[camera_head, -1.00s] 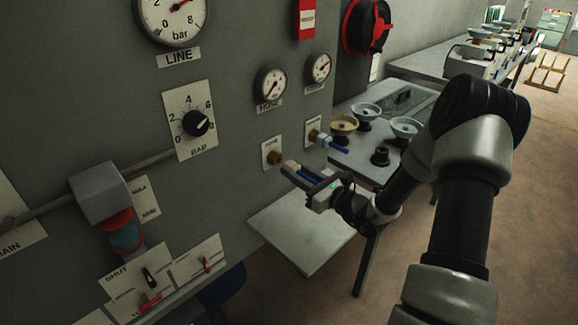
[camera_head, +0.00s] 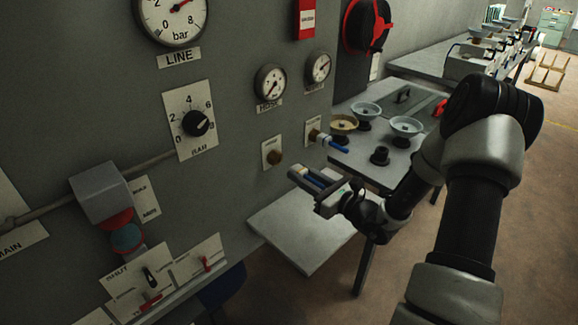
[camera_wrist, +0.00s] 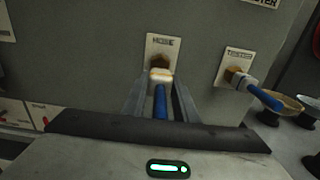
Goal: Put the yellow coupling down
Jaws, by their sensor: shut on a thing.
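My gripper (camera_head: 308,180) is shut on the yellow coupling (camera_wrist: 161,75), which has a pale yellowish front end and a blue rear part. The gripper holds it in the air, a short way out from the grey panel. In the wrist view the coupling lies between my fingers (camera_wrist: 161,88), in line with the HOSE plate (camera_wrist: 163,47). In the head view only part of the coupling shows between the fingers. The HOSE plate's brass socket (camera_head: 276,157) looks free, apart from the coupling. A pale shelf (camera_head: 290,240) lies below my gripper.
A second coupling with a blue end (camera_head: 333,144) sits on the neighbouring plate's socket. A bench (camera_head: 350,165) to the right carries a yellow bowl (camera_head: 343,123), pale bowls (camera_head: 405,125) and a dark fitting (camera_head: 380,156). The pale shelf looks empty.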

